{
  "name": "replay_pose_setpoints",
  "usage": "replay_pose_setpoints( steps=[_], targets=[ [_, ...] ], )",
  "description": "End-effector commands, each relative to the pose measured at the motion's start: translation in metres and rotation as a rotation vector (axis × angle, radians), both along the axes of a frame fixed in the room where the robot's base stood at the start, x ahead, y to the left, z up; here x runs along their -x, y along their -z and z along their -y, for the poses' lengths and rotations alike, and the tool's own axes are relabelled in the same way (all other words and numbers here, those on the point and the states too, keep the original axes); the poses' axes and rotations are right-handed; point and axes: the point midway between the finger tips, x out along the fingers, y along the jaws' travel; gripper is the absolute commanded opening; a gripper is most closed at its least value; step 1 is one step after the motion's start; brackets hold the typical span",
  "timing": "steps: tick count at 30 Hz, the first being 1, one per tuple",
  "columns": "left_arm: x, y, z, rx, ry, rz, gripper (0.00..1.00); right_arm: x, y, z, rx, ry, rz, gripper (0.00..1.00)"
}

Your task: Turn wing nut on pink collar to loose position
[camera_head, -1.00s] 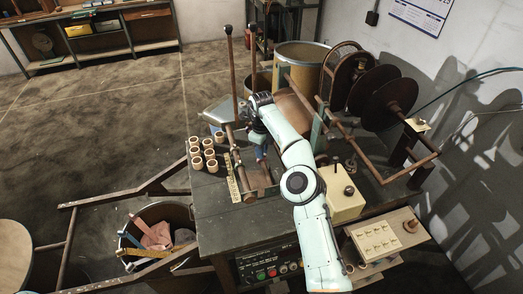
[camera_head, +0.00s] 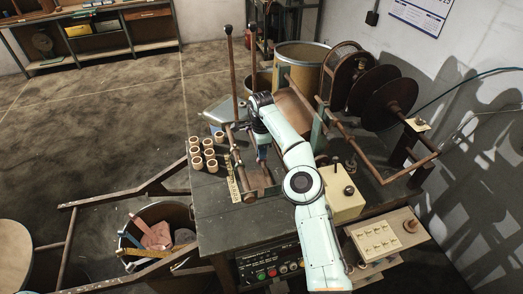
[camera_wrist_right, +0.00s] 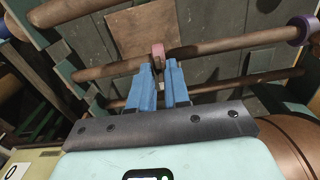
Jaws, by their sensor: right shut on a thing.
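The pink collar (camera_wrist_right: 158,50) sits around a brown rod (camera_wrist_right: 110,69) in the right wrist view. Its wing nut is mostly hidden between the blue fingertips. My right gripper (camera_wrist_right: 165,72) is at the collar's near side, its two fingers shut on the wing nut with a narrow gap between them. In the head view my right gripper (camera_head: 262,153) points down over the rods on the dark bench, and the collar is too small to make out there. My left gripper is not in view.
A purple collar (camera_wrist_right: 300,28) is on the same rod farther right. In the head view, several cardboard cores (camera_head: 208,153) stand left of the gripper. A cream control box (camera_head: 343,196) and dark reels (camera_head: 388,98) are on the right. A scrap bin (camera_head: 160,225) stands below left.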

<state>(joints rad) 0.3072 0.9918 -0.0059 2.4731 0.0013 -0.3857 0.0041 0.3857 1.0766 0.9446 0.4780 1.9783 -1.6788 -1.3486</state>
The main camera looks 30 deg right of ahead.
Motion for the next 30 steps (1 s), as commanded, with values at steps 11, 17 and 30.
replay_pose_setpoints(
  steps=[11,17,30],
  targets=[
    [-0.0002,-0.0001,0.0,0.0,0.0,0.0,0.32,-0.0001,-0.0009,0.0012,0.002,-0.047,0.001,0.0],
    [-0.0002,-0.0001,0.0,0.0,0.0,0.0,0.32,0.0,-0.0009,0.0013,0.002,-0.046,0.001,0.0],
    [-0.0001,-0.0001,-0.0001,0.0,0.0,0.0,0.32,0.0,-0.0006,0.0003,0.001,-0.046,0.001,0.42]
  ],
)
